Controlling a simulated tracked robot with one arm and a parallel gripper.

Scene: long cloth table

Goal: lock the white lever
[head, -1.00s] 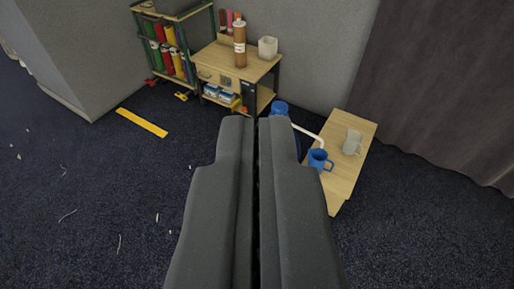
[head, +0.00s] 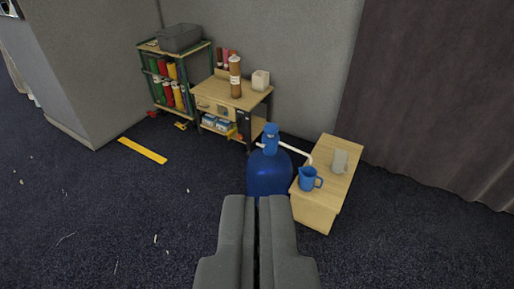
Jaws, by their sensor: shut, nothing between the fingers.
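The white lever (head: 288,148) is a thin white bar in the head view. It runs from the top of a blue tank (head: 268,176) rightward to the edge of a small wooden table (head: 316,211), where its end bends down. My gripper (head: 257,198) is shut and empty. It points forward, and its fingertips appear just below the tank in the picture, apart from the lever. The gripper covers the lowest part of the tank.
A blue jug (head: 308,179) and a grey mug (head: 339,161) stand on the small table. A wooden workbench (head: 233,95) and a shelf with coloured rolls (head: 170,80) stand by the wall. A yellow strip (head: 142,151) lies on open dark carpet at left.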

